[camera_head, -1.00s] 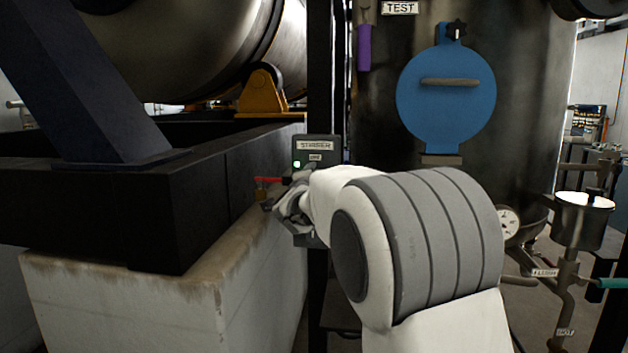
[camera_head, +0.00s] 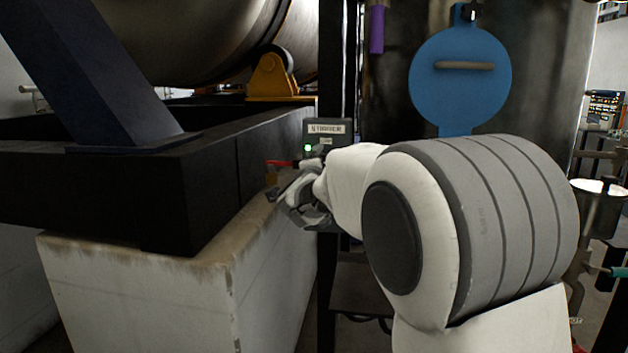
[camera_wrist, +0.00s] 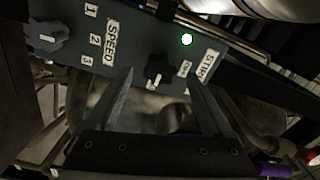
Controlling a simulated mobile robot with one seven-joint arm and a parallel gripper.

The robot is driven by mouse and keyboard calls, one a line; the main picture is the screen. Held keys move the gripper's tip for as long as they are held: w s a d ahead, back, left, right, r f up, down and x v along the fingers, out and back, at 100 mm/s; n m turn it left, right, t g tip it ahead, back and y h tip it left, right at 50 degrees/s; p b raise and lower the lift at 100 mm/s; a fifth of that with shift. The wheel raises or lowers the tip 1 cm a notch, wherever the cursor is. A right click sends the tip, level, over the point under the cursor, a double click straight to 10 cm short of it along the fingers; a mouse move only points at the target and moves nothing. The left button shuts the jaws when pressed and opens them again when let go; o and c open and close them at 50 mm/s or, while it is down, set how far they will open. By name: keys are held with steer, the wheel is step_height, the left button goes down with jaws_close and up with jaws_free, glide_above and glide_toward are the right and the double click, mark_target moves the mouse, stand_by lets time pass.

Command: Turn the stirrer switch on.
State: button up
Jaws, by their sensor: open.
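The stirrer box (camera_head: 341,128) is a dark panel with a STIRRER label and a lit green lamp (camera_head: 308,147). In the wrist view, the stirrer switch (camera_wrist: 157,72) is a black rotary knob with a pale pointer mark, beside a small label that looks like OFF (camera_wrist: 185,68). The green lamp (camera_wrist: 186,39) is lit there too. My gripper (camera_wrist: 162,82) is open, its fingers pointing at the panel, with the knob between the fingertips in the picture. Contact cannot be told. In the head view my gripper (camera_head: 303,200) is partly hidden by my wrist and sits just below the box.
A speed knob (camera_wrist: 47,40) with marks 1, 2, 3 is on the same panel, at left. A red handle (camera_head: 282,163) and padlock (camera_head: 271,179) are left of my gripper. A black frame on a concrete plinth (camera_head: 150,290) stands left; a tank with a blue disc (camera_head: 460,85) stands behind.

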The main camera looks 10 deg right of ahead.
steer(key=p+v, duration=0.1)
steer(key=v, duration=1.2)
steer(key=shift+s, duration=0.25)
steer(key=shift+a+r, duration=0.1)
